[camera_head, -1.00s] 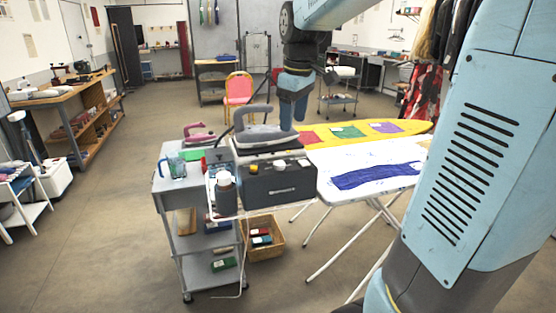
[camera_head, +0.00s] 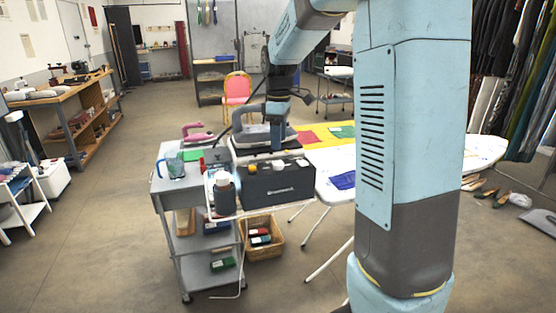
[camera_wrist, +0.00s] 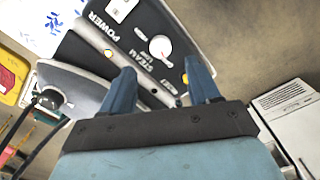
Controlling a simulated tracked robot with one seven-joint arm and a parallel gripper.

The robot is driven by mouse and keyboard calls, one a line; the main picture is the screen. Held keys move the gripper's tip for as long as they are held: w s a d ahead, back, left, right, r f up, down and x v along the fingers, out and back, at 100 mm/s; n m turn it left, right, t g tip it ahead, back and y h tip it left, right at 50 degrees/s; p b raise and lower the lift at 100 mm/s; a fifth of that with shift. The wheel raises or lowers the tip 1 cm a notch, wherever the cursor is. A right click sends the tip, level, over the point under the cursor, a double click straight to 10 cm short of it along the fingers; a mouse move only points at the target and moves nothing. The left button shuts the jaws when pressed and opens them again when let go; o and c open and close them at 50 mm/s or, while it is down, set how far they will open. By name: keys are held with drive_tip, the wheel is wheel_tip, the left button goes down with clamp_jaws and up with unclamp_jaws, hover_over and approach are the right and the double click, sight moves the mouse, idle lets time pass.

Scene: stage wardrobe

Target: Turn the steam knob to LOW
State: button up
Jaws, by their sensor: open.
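The steam station (camera_head: 262,190) is a dark grey box on the trolley, with a grey iron (camera_head: 250,134) resting on top. Its front panel (camera_wrist: 128,15) shows in the wrist view with the words POWER and STEAM. The white round steam knob (camera_wrist: 160,46) sits beside the STEAM lettering; its pointer is too small to read surely. In the head view the knob (camera_head: 281,167) is a small pale dot. My gripper (camera_wrist: 158,72) is open and empty, with the knob ahead of and between its blue fingertips, not visibly touched. In the head view my gripper (camera_head: 277,111) is over the iron.
The trolley (camera_head: 168,187) also carries a blue-handled jug (camera_head: 176,168), a grey bottle (camera_head: 224,195) and a pink iron (camera_head: 196,133). An ironing board (camera_head: 312,160) stands at the right, partly hidden by my arm. A wicker basket (camera_head: 262,250) is below. Floor at left is open.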

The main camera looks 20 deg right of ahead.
sight(278, 163)
wheel_tip(278, 163, down, 8)
drive_tip(key=shift+r, duration=0.15)
drive_tip(key=shift+c, duration=0.2)
drive_tip(key=c, duration=0.9)
drive_tip(key=shift+a, duration=0.25)
drive_tip(key=shift+c, duration=0.5)
drive_tip(key=shift+d, duration=0.2)
